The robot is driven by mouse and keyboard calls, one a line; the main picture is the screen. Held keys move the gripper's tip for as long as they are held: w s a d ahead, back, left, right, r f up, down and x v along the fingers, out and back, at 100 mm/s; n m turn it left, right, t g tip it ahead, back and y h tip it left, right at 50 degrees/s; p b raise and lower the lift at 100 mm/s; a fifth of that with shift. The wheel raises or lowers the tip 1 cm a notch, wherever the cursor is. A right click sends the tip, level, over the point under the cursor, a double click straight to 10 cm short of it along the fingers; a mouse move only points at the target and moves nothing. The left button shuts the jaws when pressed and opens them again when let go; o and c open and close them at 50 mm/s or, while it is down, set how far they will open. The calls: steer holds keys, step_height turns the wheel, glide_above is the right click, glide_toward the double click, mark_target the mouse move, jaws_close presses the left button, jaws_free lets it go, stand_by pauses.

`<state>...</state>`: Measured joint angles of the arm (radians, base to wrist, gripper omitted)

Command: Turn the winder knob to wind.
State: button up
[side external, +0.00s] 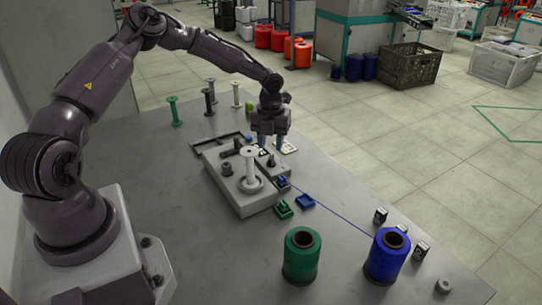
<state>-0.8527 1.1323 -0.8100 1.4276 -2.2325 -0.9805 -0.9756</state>
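The winder (240,200) is a light grey block on the table, with a white bobbin (249,170) standing upright on it. A small dark knob-like part (271,161) sits on the grey section at its right; I cannot tell for sure that it is the winder knob. My gripper (276,147) points down just behind this part, its two bluish fingers apart with nothing visible between them. Whether the fingers touch anything is too small to tell. Blue thread (335,212) runs from the blue spool (387,259) to the winder's right side.
A green spool (301,257) stands at the front. Small green (283,209) and blue (305,201) blocks lie right of the winder. Green (174,112), dark and white empty bobbins stand at the back. Small dark-and-white pieces (380,215) sit near the right edge.

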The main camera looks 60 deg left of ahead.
mark_target(271, 156)
step_height(271, 156, down, 5)
steer(key=shift+r, duration=0.1)
stand_by(0.3)
jaws_close()
